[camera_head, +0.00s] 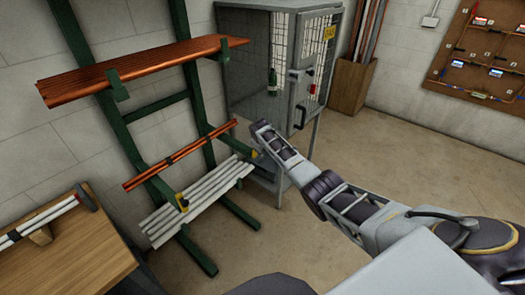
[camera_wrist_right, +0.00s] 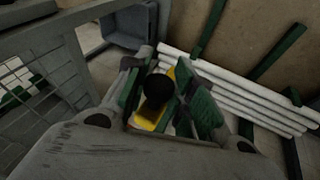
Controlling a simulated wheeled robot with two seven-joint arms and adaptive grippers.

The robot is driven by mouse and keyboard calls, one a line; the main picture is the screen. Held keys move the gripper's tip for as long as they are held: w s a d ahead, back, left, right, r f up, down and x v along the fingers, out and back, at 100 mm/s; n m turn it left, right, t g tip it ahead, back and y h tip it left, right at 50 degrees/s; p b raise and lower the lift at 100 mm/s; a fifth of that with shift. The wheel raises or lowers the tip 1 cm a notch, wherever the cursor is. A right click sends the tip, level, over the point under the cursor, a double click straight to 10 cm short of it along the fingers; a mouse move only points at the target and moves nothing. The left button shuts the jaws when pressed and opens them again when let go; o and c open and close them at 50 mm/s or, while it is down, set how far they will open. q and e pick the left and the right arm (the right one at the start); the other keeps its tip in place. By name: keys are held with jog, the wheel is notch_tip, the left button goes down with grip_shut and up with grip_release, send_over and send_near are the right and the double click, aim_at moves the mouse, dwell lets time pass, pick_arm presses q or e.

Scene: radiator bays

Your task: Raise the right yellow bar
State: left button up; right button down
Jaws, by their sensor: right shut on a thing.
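The right yellow bar (camera_head: 255,153) shows as a small yellow piece at the end of the right arm of a green wall rack. In the right wrist view its yellow part (camera_wrist_right: 148,121) lies between my fingers, partly covered by a dark rounded end. My right gripper (camera_head: 257,146) reaches it from the right and is shut on it; its fingers (camera_wrist_right: 165,96) stand on both sides of it. The left yellow bar (camera_head: 183,203) sits on the rack's left lower arm, with no gripper at it. My left gripper is not in view.
The green rack (camera_head: 83,48) carries copper pipes (camera_head: 140,70) above, thin copper pipes (camera_head: 180,155) in the middle and white pipes (camera_head: 195,200) low down. A mesh cabinet (camera_head: 312,50) stands close behind my right arm. A wooden bench (camera_head: 75,255) is at left. Floor at right is clear.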

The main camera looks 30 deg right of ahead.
jog(key=shift+w+a+r, duration=0.25)
jog(key=shift+w+r, duration=0.45)
jog(key=shift+r, duration=0.05)
jog(key=c, duration=1.2)
grip_release()
jog(key=shift+a, duration=0.15)
jog(key=shift+s+r, duration=0.1)
jog(key=shift+s+v, duration=0.25)
jog(key=shift+v, duration=1)
jog(key=v, duration=0.8)
jog(key=shift+s, duration=0.4)
